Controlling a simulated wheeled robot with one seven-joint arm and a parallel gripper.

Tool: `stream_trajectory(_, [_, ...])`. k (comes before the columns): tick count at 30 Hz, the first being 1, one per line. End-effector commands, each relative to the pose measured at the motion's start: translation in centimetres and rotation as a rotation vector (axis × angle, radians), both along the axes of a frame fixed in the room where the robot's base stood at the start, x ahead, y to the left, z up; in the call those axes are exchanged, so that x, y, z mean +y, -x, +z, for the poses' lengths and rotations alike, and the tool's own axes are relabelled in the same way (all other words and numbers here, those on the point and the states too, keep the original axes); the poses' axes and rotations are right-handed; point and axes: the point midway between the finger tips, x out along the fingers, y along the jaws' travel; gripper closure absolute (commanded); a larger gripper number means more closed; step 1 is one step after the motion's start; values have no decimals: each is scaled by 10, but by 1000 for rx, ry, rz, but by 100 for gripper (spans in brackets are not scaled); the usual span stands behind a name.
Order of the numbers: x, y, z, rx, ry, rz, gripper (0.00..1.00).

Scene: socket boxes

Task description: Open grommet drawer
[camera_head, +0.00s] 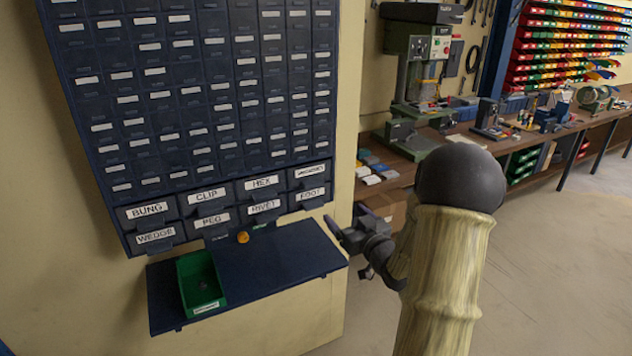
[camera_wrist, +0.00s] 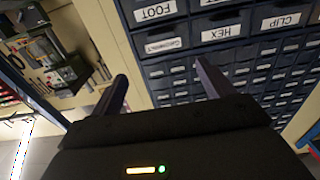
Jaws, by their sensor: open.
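A dark blue drawer cabinet (camera_head: 205,95) fills the left of the head view, with two rows of larger labelled drawers at its bottom. The upper right one (camera_head: 309,172), right of HEX and above FOOT, has a small-print label I cannot clearly read; its position and long word fit the grommet drawer. It looks shut. In the wrist view this drawer (camera_wrist: 163,45) lies ahead between my fingers, beside HEX and FOOT. My gripper (camera_head: 348,238) is open and empty, just right of the cabinet's lower corner, apart from the drawer. Its fingers also show in the wrist view (camera_wrist: 160,70).
A blue shelf (camera_head: 270,258) juts out below the drawers, holding a green bin (camera_head: 201,280) and a small orange piece (camera_head: 243,237). A workbench (camera_head: 415,142) with a drill press (camera_head: 415,65) stands to the right. Open floor lies at lower right.

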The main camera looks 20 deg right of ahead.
Motion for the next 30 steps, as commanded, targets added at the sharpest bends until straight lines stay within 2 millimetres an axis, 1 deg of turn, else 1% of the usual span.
stream_trajectory(9, [1,-2,0,1,0,0,20])
stream_trajectory(14, [2,-14,1,2,0,2,20])
stream_trajectory(17, [3,-28,2,1,0,3,20])
stream_trajectory(30, [5,-105,3,2,0,2,20])
